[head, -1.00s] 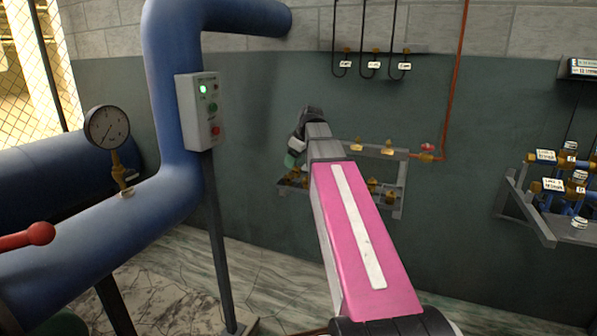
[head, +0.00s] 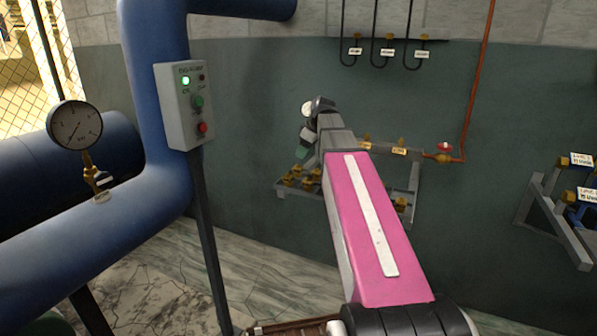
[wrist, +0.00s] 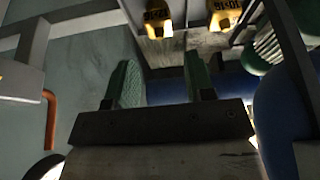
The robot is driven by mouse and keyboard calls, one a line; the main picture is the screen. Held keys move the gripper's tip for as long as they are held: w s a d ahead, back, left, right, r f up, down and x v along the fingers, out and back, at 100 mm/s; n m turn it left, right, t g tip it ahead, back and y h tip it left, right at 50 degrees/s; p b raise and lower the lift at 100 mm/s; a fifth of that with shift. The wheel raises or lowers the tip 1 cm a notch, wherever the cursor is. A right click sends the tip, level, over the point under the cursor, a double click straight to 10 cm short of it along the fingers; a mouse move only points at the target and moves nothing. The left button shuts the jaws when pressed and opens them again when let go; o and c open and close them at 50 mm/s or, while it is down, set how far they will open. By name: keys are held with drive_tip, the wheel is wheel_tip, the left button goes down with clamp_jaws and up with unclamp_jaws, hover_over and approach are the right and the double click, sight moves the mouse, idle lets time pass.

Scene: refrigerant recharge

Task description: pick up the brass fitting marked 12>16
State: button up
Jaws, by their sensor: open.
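Two brass fittings with yellow labels show at the top of the wrist view, a left one (wrist: 158,22) and a right one (wrist: 224,16). Their markings are too small or dark to read surely, so I cannot tell which is 12>16. Several brass fittings (head: 297,178) also sit on the grey wall rack in the head view, partly hidden by my arm. My gripper (wrist: 160,78) is open and empty, its two green fingers pointing toward the fittings with a gap between. In the head view my gripper (head: 306,138) is by the rack, partly hidden.
A blue pipe (head: 150,90) with a pressure gauge (head: 75,126) and a control box (head: 185,105) stand at left. A red-handled valve (head: 444,150) and copper pipe are right of the rack. Another rack (head: 560,220) is far right. Floor between is clear.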

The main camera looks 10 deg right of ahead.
sight(298, 167)
drive_tip(key=shift+x, duration=4.1)
drive_tip(key=shift+s+d, duration=0.1)
drive_tip(key=shift+d, duration=0.05)
drive_tip(key=c, duration=0.8)
